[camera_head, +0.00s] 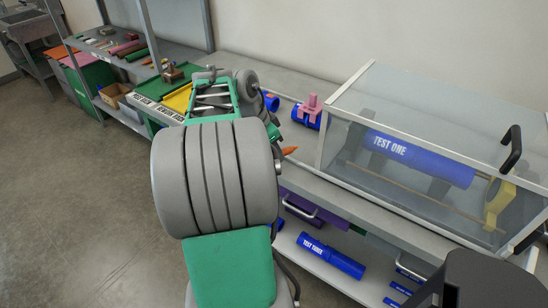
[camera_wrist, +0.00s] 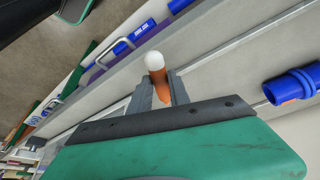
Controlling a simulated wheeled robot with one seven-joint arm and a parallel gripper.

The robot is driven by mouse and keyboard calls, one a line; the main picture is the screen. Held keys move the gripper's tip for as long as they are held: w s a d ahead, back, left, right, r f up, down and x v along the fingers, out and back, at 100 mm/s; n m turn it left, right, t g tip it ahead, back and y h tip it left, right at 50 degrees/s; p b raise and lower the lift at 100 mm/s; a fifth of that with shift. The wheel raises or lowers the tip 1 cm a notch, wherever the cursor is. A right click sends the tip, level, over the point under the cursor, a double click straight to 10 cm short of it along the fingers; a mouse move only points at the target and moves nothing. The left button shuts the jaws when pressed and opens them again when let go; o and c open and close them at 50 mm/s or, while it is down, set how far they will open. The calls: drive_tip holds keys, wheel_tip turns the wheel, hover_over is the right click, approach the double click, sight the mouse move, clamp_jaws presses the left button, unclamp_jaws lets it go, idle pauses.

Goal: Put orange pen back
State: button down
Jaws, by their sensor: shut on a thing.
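The orange pen (camera_wrist: 158,77) has a white rounded end and sits between the two grey fingers of my gripper (camera_wrist: 160,88) in the wrist view. The fingers are shut on it, and its white end points away from my palm. In the head view my arm hides the gripper, and only an orange tip (camera_head: 289,150) of the pen shows beside the arm, over the bench edge. The pen appears to be held above the bench front, clear of the surface.
A clear case (camera_head: 430,150) with a blue "TEST ONE" pipe stands on the bench at right. A blue pipe fitting with a pink piece (camera_head: 308,112) stands left of it. Yellow and green trays (camera_head: 178,98) lie at left. A blue "TEST THREE" pipe (camera_head: 331,255) lies on the lower shelf.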

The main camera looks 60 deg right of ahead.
drive_tip(key=shift+f, duration=0.85)
drive_tip(key=shift+f+b, duration=0.5)
drive_tip(key=shift+f, duration=0.05)
drive_tip(key=shift+f, duration=0.1)
drive_tip(key=c, duration=1.2)
unclamp_jaws()
drive_tip(key=shift+c, duration=0.2)
